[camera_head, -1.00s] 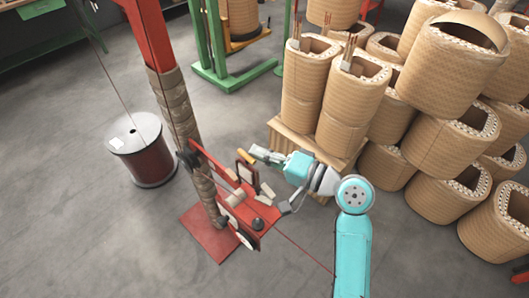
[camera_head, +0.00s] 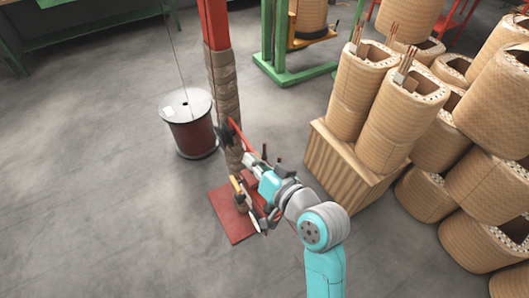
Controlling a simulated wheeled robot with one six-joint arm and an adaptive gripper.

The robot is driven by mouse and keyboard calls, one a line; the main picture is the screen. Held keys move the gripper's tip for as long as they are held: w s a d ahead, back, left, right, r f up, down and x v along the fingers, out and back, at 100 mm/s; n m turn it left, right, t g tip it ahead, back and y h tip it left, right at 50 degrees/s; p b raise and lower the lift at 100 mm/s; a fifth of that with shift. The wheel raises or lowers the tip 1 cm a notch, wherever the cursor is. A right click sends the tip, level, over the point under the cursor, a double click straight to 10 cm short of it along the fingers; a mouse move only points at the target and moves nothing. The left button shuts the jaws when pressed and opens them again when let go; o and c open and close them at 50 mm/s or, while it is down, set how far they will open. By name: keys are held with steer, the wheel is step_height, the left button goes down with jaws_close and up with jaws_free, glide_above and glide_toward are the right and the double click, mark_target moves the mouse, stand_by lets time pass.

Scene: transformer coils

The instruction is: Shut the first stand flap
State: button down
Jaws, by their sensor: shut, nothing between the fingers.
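The stand is a red post (camera_head: 213,28) wrapped in tan padding lower down, on a flat red base plate (camera_head: 229,222). Its red bracket (camera_head: 237,130) carries several small parts, among them an orange-yellow handle (camera_head: 236,185) and a pale disc-like plate (camera_head: 253,221). My gripper (camera_head: 252,161) is shut and empty. It is right at the bracket, over its upper part; I cannot tell whether it touches. My teal and grey arm hides much of the bracket, so I cannot tell which part is the first flap or how far it is open.
A dark red wire spool (camera_head: 193,135) stands left of the post, its wire running upward. Right of my arm is a wooden crate (camera_head: 335,168) with tall tan coils (camera_head: 388,130); more coils are stacked further right. A green frame stands behind. The floor at left is clear.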

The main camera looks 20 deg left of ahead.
mark_target(236, 185)
steer(key=s+f+n, duration=0.1)
steer(key=s+a+f+n, duration=0.1)
steer(key=f+n, duration=0.1)
steer(key=s+a+f+n+t+h, duration=0.1)
steer(key=shift+a+f, duration=0.15)
steer(key=shift+a, duration=0.05)
steer(key=shift+s+a+f+n+t+h, duration=0.1)
steer(key=shift+s+f+n+t+h, duration=0.05)
steer(key=shift+f+n, duration=0.35)
steer(key=shift+s+a+f+n+t+h, duration=0.15)
steer(key=shift+f+n+t+h, duration=0.05)
steer(key=shift+f+n, duration=0.35)
steer(key=shift+s+a+f+n+t+h, duration=0.1)
steer(key=shift+s+f+n+t+h, duration=0.05)
steer(key=shift+f+n, duration=0.35)
steer(key=shift+r, duration=0.35)
steer(key=s+d+r, duration=0.5)
steer(key=s+d, duration=0.2)
steer(key=shift+r, duration=0.3)
